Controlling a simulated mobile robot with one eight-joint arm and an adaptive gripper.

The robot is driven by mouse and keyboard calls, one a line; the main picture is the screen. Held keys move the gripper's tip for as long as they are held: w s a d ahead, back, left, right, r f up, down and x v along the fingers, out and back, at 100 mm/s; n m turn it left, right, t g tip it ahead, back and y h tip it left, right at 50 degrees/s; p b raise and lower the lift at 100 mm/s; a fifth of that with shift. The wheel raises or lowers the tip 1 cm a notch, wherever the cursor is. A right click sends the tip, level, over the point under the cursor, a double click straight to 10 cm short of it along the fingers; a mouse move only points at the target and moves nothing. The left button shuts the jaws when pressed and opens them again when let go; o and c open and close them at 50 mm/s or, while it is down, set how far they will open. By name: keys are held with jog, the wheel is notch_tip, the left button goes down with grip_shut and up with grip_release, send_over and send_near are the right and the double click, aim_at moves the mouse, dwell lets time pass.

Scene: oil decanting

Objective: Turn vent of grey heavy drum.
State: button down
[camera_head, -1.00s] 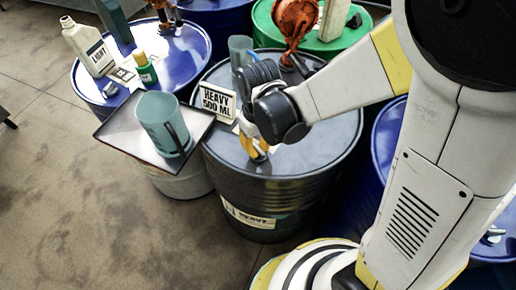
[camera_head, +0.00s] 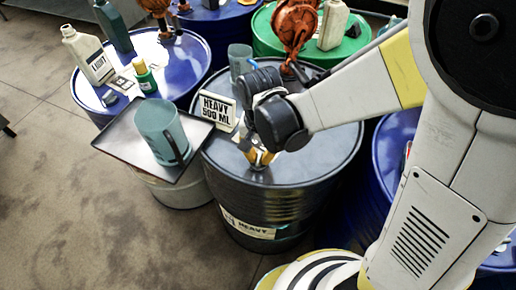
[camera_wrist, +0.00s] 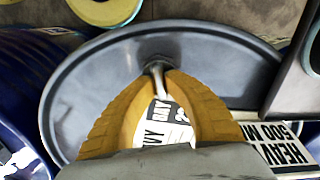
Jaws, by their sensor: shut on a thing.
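The grey heavy drum (camera_head: 315,150) stands in the middle of the head view, with a HEAVY label (camera_head: 250,229) low on its side. Its dark lid (camera_wrist: 225,65) fills much of the wrist view. The vent (camera_wrist: 157,70) is a small metal fitting on the lid near the rim. My gripper (camera_head: 258,158) points down at the lid near its front edge. In the wrist view, its yellow fingertips (camera_wrist: 160,76) are closed on the vent's metal piece. Part of the vent is hidden between the fingers.
A HEAVY 500 ML sign (camera_head: 216,109) stands on the lid, left of my gripper. A dark tray (camera_head: 120,138) holding a teal jug (camera_head: 163,133) is left of the drum. Blue drums (camera_head: 190,60) and a green drum (camera_head: 265,30) crowd behind. Open floor lies front left.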

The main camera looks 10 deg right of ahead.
aim_at(260, 156)
jog(key=shift+m, duration=0.5)
jog(key=c, duration=1.4)
grip_release()
jog(key=shift+r, duration=0.1)
notch_tip(260, 156, up, 12)
jog(key=shift+f, duration=0.1)
jog(key=shift+d, duration=0.15)
